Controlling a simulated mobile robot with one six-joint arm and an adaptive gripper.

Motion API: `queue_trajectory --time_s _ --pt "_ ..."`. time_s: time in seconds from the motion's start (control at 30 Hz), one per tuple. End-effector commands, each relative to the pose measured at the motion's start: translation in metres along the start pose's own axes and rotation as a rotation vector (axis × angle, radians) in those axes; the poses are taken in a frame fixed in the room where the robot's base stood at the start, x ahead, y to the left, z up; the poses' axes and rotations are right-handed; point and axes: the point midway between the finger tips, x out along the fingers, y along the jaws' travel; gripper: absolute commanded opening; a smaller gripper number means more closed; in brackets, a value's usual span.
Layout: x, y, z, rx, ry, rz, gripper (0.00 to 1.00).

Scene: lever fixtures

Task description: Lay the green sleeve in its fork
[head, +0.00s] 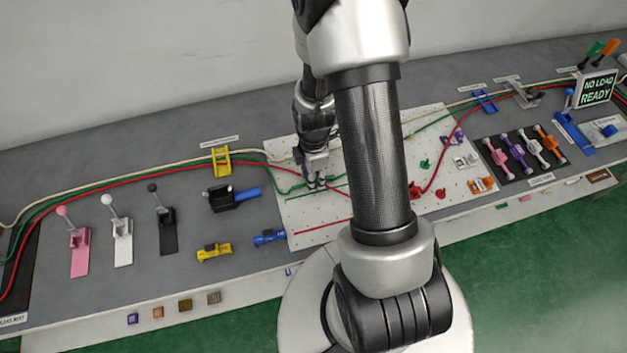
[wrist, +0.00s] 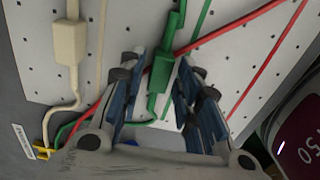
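The green sleeve (wrist: 163,72) is on the green cable in the wrist view, above the white perforated board (wrist: 225,25). My gripper (wrist: 162,65) is open, with one finger on each side of the sleeve and narrow gaps showing. Whether the fingers touch it farther down is unclear. In the head view my gripper (head: 316,184) points down at the left part of the board (head: 310,225), and the sleeve is too small and covered to make out. A small green fixture (head: 425,163) stands on the board right of my arm; I cannot tell if it is the fork.
A cream sleeve (wrist: 69,42) on its cable is left of my gripper. A red cable (wrist: 240,27) crosses close behind the green sleeve. A yellow fork-like holder (head: 221,161) and a black block (head: 230,197) stand left of the board. Red fixtures (head: 440,193) are to the right.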

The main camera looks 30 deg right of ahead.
Motion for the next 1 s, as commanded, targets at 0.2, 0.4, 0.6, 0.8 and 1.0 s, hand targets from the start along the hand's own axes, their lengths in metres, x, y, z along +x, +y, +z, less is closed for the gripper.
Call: queue_trajectory --time_s 0.2,0.4,0.6,0.8,1.0 --pt "0.0 0.0 0.0 0.0 0.0 0.0 0.14" --pt "0.0 0.0 0.0 0.0 0.0 0.0 0.0" --pt "0.0 0.0 0.0 0.0 0.0 0.0 0.0" --pt "-0.009 0.0 0.0 0.0 0.0 0.001 0.0" --pt "-0.042 0.001 0.0 0.0 0.0 0.004 0.0"
